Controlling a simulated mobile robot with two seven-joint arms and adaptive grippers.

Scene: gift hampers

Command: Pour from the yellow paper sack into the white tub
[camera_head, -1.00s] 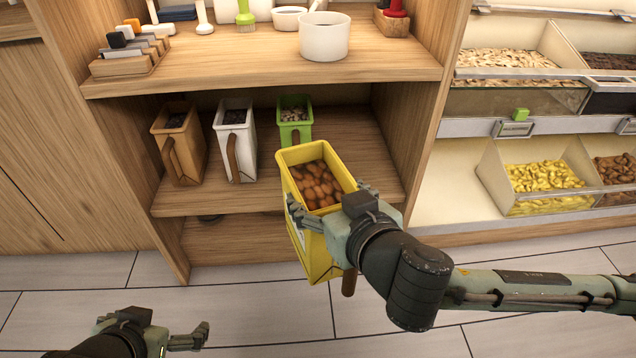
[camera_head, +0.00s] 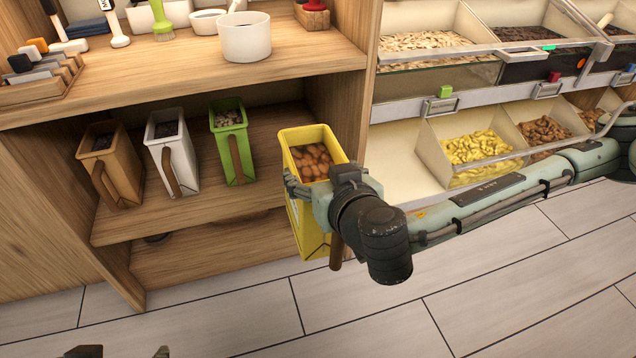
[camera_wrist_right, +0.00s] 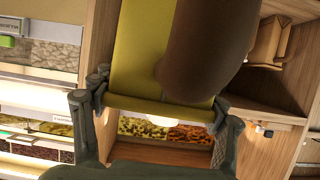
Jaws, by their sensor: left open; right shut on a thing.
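The yellow paper sack (camera_head: 293,215) is upright in front of the shelf, open at the top and holding brown nuts. My right gripper (camera_head: 312,190) is shut around the sack's body. In the right wrist view the sack (camera_wrist_right: 135,50) fills the upper middle between the fingers of that gripper (camera_wrist_right: 155,108), with its brown handle (camera_wrist_right: 205,50) close to the camera. The white tub (camera_head: 246,42) stands on the countertop, above and left of the sack. Only the tips of my left gripper (camera_head: 122,352) show at the bottom left edge, open and far from both.
Brown (camera_head: 122,180), white (camera_head: 184,165) and green (camera_head: 242,155) sacks stand on the shelf below the countertop (camera_head: 200,85). A small white bowl (camera_head: 207,22) and brushes are near the tub. Bulk bins (camera_head: 440,165) line the right. The floor in front is clear.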

